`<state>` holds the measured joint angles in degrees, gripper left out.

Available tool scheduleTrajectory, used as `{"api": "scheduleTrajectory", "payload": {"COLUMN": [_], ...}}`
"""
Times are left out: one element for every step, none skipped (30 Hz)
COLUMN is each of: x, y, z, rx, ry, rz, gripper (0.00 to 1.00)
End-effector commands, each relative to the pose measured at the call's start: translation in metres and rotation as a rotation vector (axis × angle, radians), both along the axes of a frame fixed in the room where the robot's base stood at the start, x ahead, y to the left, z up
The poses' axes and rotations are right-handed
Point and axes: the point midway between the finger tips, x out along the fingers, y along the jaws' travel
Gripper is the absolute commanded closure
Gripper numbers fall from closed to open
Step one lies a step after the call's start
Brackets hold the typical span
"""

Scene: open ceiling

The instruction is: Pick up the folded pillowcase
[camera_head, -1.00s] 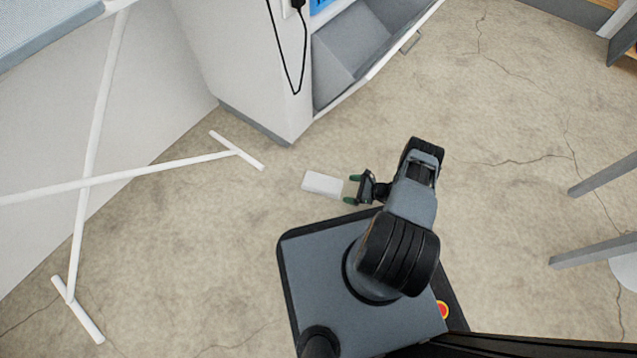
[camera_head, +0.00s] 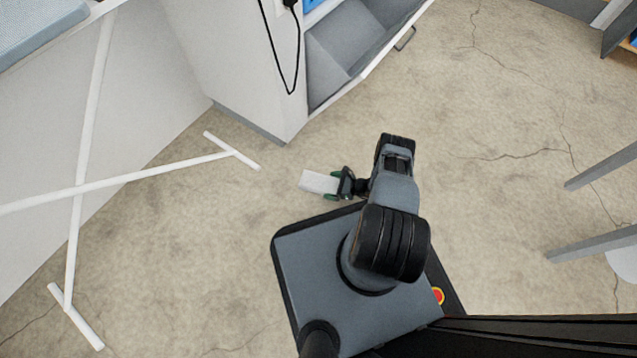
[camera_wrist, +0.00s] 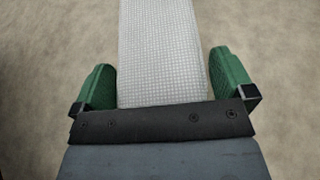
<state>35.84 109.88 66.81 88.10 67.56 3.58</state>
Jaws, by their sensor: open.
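The folded pillowcase (camera_head: 318,182) is a small white block lying on the concrete floor in the head view, in front of the grey-white cabinet. In the wrist view its pale, finely checked cloth (camera_wrist: 160,50) runs up between the fingers. My gripper (camera_head: 334,184) is open with its green fingers on either side of the pillowcase's near end. The near end is hidden behind the dark gripper plate.
An ironing-board-like stand with white crossed legs (camera_head: 130,178) has a foot left of the pillowcase. The cabinet (camera_head: 235,70) stands behind, its grey bin door (camera_head: 375,55) tilted open. Grey furniture legs (camera_head: 600,245) are at right. Floor between is clear.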

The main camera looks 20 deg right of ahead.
Motion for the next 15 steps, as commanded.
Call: {"api": "scheduleTrajectory", "payload": {"x": [0.0000,0.0000,0.0001,0.0001,0.0000,0.0000,0.0000,0.0001,0.0000,0.0001,0.0001,0.0000,0.0002,0.0002,0.0002], "y": [-0.0001,-0.0001,-0.0001,-0.0001,-0.0002,-0.0002,-0.0002,-0.0002,-0.0002,-0.0002,-0.0002,-0.0003,-0.0003,-0.0003,-0.0003], "z": [0.0000,0.0000,0.0001,0.0001,0.0002,0.0002,0.0002,0.0002,0.0002,0.0002,0.0002,0.0002,0.0004,0.0004,0.0004], "rx": [0.000,0.000,0.000,0.000,0.000,0.000,0.000,0.000,0.000,0.000,0.000,0.000,0.000,0.000,0.000], "ry": [0.000,0.000,0.000,0.000,0.000,0.000,0.000,0.000,0.000,0.000,0.000,0.000,0.000,0.000,0.000], "rz": [0.000,0.000,0.000,0.000,0.000,0.000,0.000,0.000,0.000,0.000,0.000,0.000,0.000,0.000,0.000], "gripper": [0.00,0.03,0.07,0.10,0.12,0.16,0.19,0.22,0.26,0.29,0.32,0.35,0.36,0.36,0.36]}}
